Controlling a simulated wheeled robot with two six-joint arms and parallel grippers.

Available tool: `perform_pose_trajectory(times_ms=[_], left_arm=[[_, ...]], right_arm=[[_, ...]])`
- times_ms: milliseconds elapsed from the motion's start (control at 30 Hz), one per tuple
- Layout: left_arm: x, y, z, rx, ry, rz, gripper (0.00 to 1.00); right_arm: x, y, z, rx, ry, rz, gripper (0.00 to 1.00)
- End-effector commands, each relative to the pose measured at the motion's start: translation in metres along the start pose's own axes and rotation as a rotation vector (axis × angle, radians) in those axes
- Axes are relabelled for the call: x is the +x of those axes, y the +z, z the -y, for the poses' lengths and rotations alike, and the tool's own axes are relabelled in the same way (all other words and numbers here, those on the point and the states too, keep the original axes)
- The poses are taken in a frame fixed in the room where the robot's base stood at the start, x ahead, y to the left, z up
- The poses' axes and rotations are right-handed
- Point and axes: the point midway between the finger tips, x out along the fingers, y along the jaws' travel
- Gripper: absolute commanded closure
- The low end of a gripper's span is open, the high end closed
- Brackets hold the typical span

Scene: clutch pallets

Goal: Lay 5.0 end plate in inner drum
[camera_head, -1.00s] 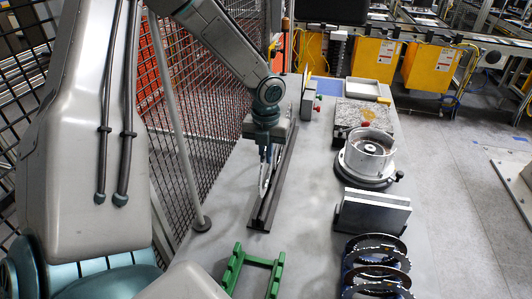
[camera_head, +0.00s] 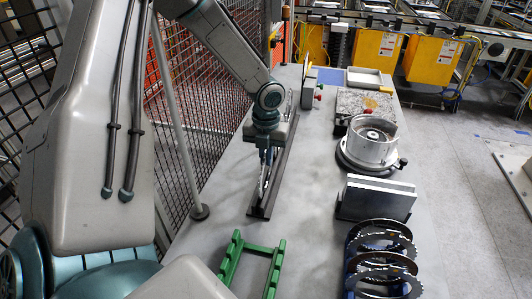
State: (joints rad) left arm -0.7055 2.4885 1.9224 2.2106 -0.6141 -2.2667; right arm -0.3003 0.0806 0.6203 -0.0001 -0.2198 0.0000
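The inner drum (camera_head: 372,138) is a round, open-topped metal drum on a dark base, right of centre on the grey table. My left gripper (camera_head: 265,178) points down over a long dark rail (camera_head: 284,165) to the left of the drum. A thin pale curved edge shows at its fingertips; I cannot tell whether this is an end plate seen edge-on or part of the fingers. Whether the fingers are shut is also unclear. No end plate can be made out by its size. My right gripper is not in view.
Silver blocks (camera_head: 380,190) stand in a dark holder in front of the drum. Several toothed rings (camera_head: 384,274) stand in a blue rack. An empty green rack (camera_head: 252,248) is at the near edge. A mesh fence (camera_head: 185,110) borders the left side. Bare table lies between rail and drum.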

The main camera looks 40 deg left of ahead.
Motion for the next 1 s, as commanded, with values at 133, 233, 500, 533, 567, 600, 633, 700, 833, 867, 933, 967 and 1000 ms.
perform_pose_trajectory(times_ms=[133,233,500,533,567,600,633,700,833,867,933,967,1000], left_arm=[[0.0001,0.0004,0.0001,0.0,0.0,0.001,1.0],[0.0,0.0003,0.0001,0.0,0.0,0.001,1.0],[0.0002,0.0002,0.0,0.0,0.0,0.0,0.7],[0.0002,0.0002,0.0,0.0,0.0,0.0,0.7],[0.0002,0.0001,0.0,0.0,0.0,0.0,0.7],[0.0006,-0.0001,0.0,0.0,0.0,0.0,0.7],[0.0006,-0.0001,0.0,0.0,0.0,-0.001,0.7],[0.0006,-0.0002,-0.0001,0.0,0.0,-0.001,0.7],[0.0006,-0.0001,-0.0001,0.0,0.0,0.0,0.7],[0.0006,-0.0001,-0.0001,0.0,0.0,0.0,0.7],[0.0004,-0.0001,0.0,0.0,0.0,0.0,0.7],[0.0,-0.0001,0.0,0.0,0.0,0.0,0.7],[-0.0012,0.0,0.0,0.0,0.0,0.0,0.7]], right_arm=[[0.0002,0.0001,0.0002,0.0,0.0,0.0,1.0],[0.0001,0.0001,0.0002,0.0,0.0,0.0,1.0],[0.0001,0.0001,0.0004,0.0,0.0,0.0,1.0],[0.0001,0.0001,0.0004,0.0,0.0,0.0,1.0],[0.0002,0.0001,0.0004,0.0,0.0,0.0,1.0],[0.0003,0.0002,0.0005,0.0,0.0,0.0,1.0],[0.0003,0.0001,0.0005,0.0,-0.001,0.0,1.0],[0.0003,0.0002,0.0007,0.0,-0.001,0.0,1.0],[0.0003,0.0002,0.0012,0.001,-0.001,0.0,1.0],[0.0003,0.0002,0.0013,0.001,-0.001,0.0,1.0],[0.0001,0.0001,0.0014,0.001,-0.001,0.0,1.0],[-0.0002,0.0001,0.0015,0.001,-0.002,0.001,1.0],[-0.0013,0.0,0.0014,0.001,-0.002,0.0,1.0]])
